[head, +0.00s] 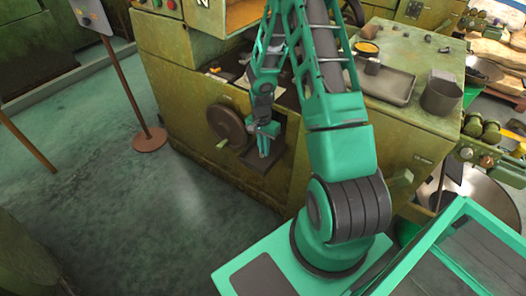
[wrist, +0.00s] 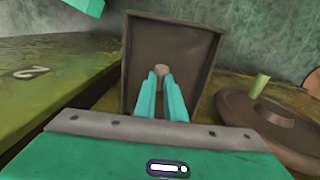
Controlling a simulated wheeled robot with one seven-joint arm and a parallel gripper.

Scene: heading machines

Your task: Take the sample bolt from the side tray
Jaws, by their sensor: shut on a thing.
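The side tray (wrist: 201,45) is a dark, shallow, rectangular tray; in the wrist view it lies beyond my fingers. In the head view the side tray (head: 277,180) juts from the front of the green machine. My gripper (wrist: 162,80) points into the tray, its two teal fingers close together. They are shut on the sample bolt (wrist: 161,69), whose small, pale round end shows between the fingertips. The rest of the bolt is hidden by the fingers. In the head view my gripper (head: 264,152) is just over the tray, and the bolt is too small to make out.
A dark handwheel (head: 227,125) with a pale handle sits left of the tray on the machine front (head: 175,65); the wrist view shows the handwheel (wrist: 245,118) close on the right. A grey tray (head: 388,84) and a dark bin (head: 440,95) stand on the machine top. The floor at left is open around a post stand (head: 150,139).

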